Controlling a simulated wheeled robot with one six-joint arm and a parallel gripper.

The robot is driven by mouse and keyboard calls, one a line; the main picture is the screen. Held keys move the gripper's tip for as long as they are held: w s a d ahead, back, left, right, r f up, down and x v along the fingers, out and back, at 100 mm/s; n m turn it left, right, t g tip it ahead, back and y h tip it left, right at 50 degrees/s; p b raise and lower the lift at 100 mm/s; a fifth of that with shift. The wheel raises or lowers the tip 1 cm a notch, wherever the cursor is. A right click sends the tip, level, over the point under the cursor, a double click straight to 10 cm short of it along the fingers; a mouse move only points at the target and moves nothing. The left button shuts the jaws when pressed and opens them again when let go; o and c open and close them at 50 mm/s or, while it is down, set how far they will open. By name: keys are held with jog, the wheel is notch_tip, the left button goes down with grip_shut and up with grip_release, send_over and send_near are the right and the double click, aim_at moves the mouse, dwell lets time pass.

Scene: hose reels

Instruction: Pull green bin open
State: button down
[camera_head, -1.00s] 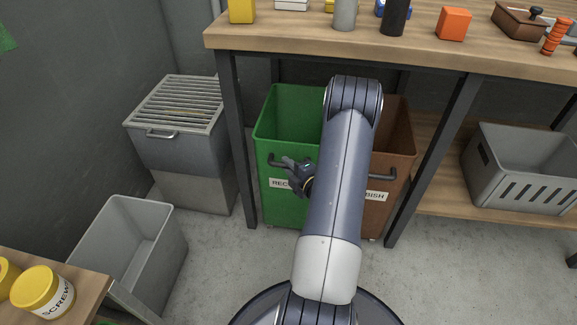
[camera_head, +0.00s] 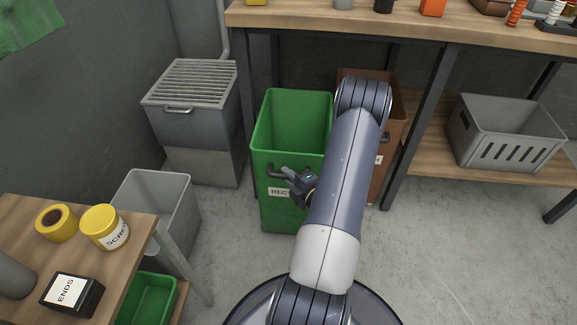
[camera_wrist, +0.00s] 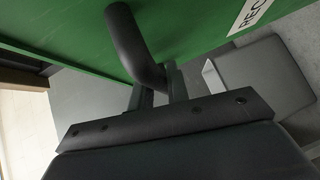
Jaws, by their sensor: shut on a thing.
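The green bin (camera_head: 289,157) stands upright on the floor in the head view, its front ahead of the workbench's front edge. It has a dark bar handle on its front and a white label that starts "REC". My gripper (camera_head: 298,181) is at the left part of that handle, shut on it. In the wrist view the gripper fingers (camera_wrist: 160,85) close around the dark handle (camera_wrist: 133,45), under the green front face (camera_wrist: 70,30). My arm hides the right part of the bin's front and of the handle.
A brown bin (camera_head: 392,125) stands to the right, partly behind my arm. A grey lidded box (camera_head: 195,130) and an open grey bin (camera_head: 165,190) are at left. A small table (camera_head: 130,265) with yellow tins is at lower left. The floor at right is clear.

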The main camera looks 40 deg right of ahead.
jog(key=s+a, duration=0.4)
jog(key=a, duration=0.1)
jog(key=shift+s, duration=0.15)
jog(key=c, duration=1.4)
grip_release()
jog(key=shift+o, duration=0.2)
jog(key=shift+s, duration=0.1)
jog(key=s+r+p, duration=0.1)
jog(key=s+p, duration=0.1)
jog(key=s, duration=0.8)
jog(key=shift+s+a+r, duration=0.25)
jog(key=shift+a, duration=0.05)
jog(key=w+f+b, duration=0.1)
jog(key=w+b, duration=0.1)
jog(key=w, duration=0.8)
jog(key=shift+w+d+f, duration=0.25)
jog(key=shift+w+d, duration=0.15)
